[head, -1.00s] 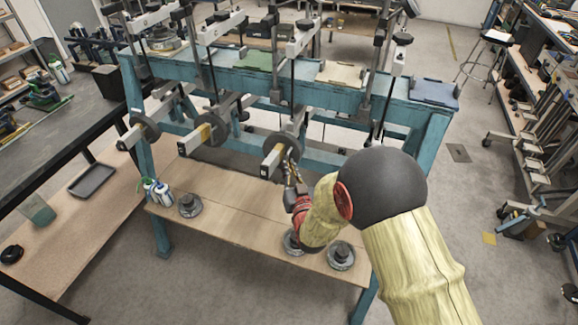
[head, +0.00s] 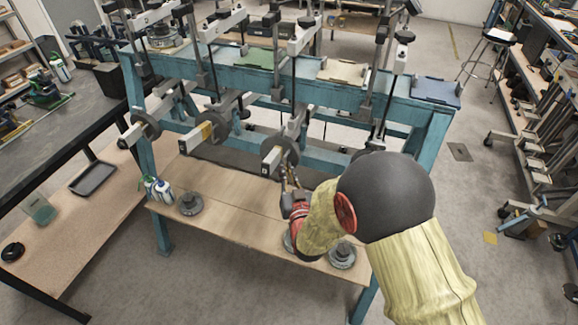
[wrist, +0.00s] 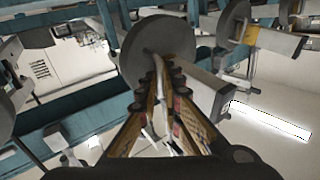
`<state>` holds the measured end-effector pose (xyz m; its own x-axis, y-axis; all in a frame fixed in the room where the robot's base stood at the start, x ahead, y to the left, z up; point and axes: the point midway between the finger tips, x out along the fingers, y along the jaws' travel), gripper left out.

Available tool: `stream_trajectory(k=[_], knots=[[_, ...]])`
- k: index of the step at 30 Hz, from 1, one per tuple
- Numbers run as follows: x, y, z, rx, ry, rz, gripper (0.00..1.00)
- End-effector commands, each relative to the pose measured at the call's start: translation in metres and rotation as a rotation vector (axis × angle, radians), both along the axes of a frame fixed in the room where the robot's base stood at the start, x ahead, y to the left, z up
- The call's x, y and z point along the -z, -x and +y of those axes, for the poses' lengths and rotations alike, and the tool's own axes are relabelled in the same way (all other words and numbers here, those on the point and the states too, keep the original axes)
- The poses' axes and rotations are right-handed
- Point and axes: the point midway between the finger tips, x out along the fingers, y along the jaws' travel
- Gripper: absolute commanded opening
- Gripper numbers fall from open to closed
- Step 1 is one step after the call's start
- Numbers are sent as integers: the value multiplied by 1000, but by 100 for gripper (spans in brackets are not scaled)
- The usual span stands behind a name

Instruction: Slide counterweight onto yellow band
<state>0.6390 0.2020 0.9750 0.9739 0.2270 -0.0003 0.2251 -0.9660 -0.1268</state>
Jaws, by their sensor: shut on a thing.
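A grey disc counterweight (head: 280,149) sits around the third lever bar from the left in the head view. My gripper (head: 286,170) is at the lower edge of this disc. In the wrist view my gripper's fingers (wrist: 164,66) are shut on the rim of the same disc (wrist: 150,42). The bar's square end (wrist: 216,96) shows in front of the disc. No yellow shows on this bar now; the disc may cover its band. The neighbouring lever carries its own disc (head: 218,126) and a visible yellow band (head: 206,131) beside it.
The levers stand on a blue frame (head: 240,84). A wooden shelf (head: 235,210) below holds a round weight (head: 190,203) and bottles (head: 158,189) at left, and another weight (head: 342,256) near my arm. Another disc lever (head: 147,126) is at far left.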

Motion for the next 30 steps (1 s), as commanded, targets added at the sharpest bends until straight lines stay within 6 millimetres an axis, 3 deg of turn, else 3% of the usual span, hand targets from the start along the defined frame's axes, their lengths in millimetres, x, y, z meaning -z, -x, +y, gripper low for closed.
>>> stream_trajectory(k=[6,7,10,20,26,30], knots=[[1,0,0,-1,2,3,0],[1,0,0,-1,2,3,9],[1,0,0,-1,0,2,14],[0,1,-1,0,0,1,15],[1,23,-6,0,0,1,15],[0,51,-12,-1,0,1,15]])
